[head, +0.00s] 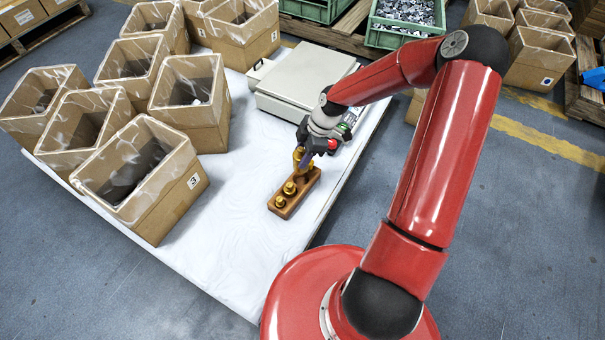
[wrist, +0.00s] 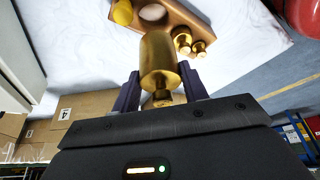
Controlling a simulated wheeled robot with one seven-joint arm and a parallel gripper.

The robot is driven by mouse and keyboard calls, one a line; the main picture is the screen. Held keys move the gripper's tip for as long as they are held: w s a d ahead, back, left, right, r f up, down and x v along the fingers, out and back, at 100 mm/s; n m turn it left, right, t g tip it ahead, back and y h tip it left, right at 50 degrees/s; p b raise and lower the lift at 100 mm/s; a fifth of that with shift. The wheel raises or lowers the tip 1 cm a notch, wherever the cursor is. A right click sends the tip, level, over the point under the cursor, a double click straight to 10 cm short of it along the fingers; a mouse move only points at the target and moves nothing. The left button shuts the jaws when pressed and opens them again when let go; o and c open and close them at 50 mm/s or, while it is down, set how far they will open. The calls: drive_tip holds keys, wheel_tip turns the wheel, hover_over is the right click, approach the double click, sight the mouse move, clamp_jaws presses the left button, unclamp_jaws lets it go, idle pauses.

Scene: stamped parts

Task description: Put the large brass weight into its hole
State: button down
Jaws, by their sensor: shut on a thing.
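The large brass weight (wrist: 158,62) is a golden cylinder with a narrow knob, held between the two fingers of my gripper (wrist: 160,88) in the wrist view. In the head view my gripper (head: 306,150) is over the far end of the brown wooden block (head: 306,190), with the weight (head: 299,154) partly hidden by it. Smaller brass weights (head: 289,188) stand on the block's nearer part. In the wrist view the block (wrist: 190,18) shows a pale round hole (wrist: 153,12) beyond the held weight, and a round yellow piece (wrist: 122,12) left of it.
The block stands on a white-covered table (head: 225,240). Several open cardboard boxes (head: 160,195) stand to the left. The table in front of the block is clear.

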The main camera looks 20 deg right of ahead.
drive_tip(key=shift+f+b, duration=0.65)
drive_tip(key=shift+f, duration=4)
drive_tip(key=shift+f, duration=0.15)
drive_tip(key=c, duration=0.8)
unclamp_jaws()
drive_tip(key=shift+o, duration=0.2)
